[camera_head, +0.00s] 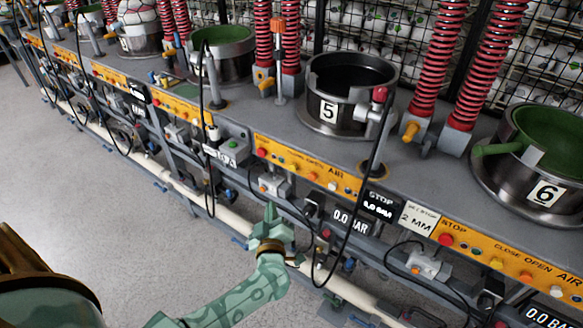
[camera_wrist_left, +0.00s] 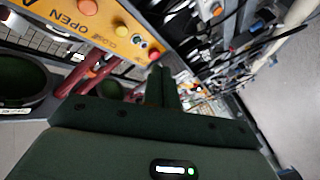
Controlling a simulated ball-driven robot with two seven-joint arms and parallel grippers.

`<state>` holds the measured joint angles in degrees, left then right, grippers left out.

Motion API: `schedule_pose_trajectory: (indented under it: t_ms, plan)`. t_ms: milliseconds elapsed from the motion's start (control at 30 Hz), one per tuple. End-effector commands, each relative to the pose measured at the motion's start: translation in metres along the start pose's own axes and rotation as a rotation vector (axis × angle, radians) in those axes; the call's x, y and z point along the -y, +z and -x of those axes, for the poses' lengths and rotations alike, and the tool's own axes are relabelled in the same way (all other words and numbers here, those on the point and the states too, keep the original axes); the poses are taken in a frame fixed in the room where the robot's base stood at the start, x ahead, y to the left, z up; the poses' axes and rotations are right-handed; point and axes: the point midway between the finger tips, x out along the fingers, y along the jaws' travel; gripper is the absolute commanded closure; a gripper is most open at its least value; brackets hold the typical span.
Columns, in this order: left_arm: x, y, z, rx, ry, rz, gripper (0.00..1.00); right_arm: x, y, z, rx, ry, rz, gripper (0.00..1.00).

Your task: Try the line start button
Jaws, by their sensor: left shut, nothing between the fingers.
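My left gripper (camera_head: 270,212) is shut and empty in the head view. Its tip points up, just below a grey box (camera_head: 275,183) with a small orange button on its front. Another grey box (camera_head: 233,146) with a green button is up and to the left. I cannot read a line start label on any button. In the left wrist view the gripper's dark fingers (camera_wrist_left: 160,82) sit together near the red button (camera_wrist_left: 153,54) of a yellow panel; I cannot tell if they touch. My right gripper is not in view.
The yellow panel (camera_head: 300,168) carries several coloured buttons under pot 5 (camera_head: 345,90). Pot 6 (camera_head: 540,165) stands at right. Black hoses (camera_head: 362,200) hang in front of the panels. A pale pipe (camera_head: 225,222) runs along below. The grey floor (camera_head: 90,190) at left is clear.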

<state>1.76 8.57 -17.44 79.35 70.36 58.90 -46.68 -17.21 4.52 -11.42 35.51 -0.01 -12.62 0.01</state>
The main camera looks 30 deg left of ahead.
Motion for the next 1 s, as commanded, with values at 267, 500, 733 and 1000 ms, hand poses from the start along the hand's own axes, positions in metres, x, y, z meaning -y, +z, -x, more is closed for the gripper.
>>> schedule_pose_trajectory:
  t_ms: [267,500,733,1000]
  plan:
    - [-0.017,-0.033,-0.013,-0.068,-0.132,0.171,1.00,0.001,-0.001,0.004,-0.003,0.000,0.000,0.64]
    - [-0.016,-0.033,-0.013,-0.068,-0.132,0.170,1.00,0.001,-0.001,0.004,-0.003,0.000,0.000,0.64]
    - [-0.020,-0.026,-0.022,-0.068,-0.131,0.171,1.00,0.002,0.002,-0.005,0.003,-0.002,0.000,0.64]
    - [-0.036,-0.009,-0.052,-0.067,-0.132,0.171,1.00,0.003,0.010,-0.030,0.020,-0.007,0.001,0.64]
